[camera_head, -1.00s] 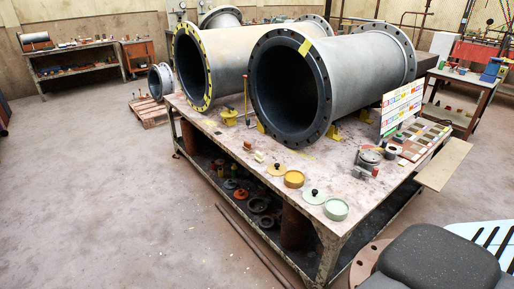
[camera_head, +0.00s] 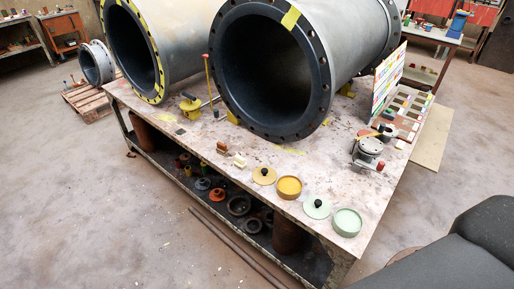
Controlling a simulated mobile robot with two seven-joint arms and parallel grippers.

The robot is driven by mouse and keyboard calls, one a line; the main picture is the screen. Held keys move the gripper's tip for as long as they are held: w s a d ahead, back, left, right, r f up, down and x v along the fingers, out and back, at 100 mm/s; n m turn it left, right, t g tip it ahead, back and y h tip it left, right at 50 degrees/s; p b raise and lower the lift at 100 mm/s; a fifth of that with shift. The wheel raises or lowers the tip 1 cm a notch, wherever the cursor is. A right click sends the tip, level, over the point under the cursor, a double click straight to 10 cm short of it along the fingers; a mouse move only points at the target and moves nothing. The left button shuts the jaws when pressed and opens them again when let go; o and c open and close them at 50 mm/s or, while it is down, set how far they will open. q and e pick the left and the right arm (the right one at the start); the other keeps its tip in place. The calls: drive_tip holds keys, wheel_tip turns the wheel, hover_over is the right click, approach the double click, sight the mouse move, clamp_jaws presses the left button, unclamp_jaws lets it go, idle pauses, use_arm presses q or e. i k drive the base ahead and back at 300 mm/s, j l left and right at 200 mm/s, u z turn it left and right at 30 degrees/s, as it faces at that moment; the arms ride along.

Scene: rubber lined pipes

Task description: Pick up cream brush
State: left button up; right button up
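The cream brush (camera_head: 240,161) looks like a small pale block on the worktable (camera_head: 330,160), near its front edge. A similar brown brush (camera_head: 222,148) stands just left of it. A tan lid with a black knob (camera_head: 264,175) lies to the right of the cream brush. Nothing covers the cream brush, but it is too small to make out its bristles. Neither of my grippers is in view.
Two large flanged pipes (camera_head: 228,60) lie behind the brushes. An orange tub (camera_head: 289,187), a pale green lid (camera_head: 316,207) and a green tub (camera_head: 347,222) stand to the right. A thin upright rod (camera_head: 209,82) stands behind left. Floor in front is mostly clear.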

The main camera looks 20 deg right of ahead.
sight(239, 162)
drive_tip(key=i+l, duration=0.2)
drive_tip(key=i, duration=0.25)
drive_tip(key=i+l+z, duration=0.15)
drive_tip(key=i, duration=0.75)
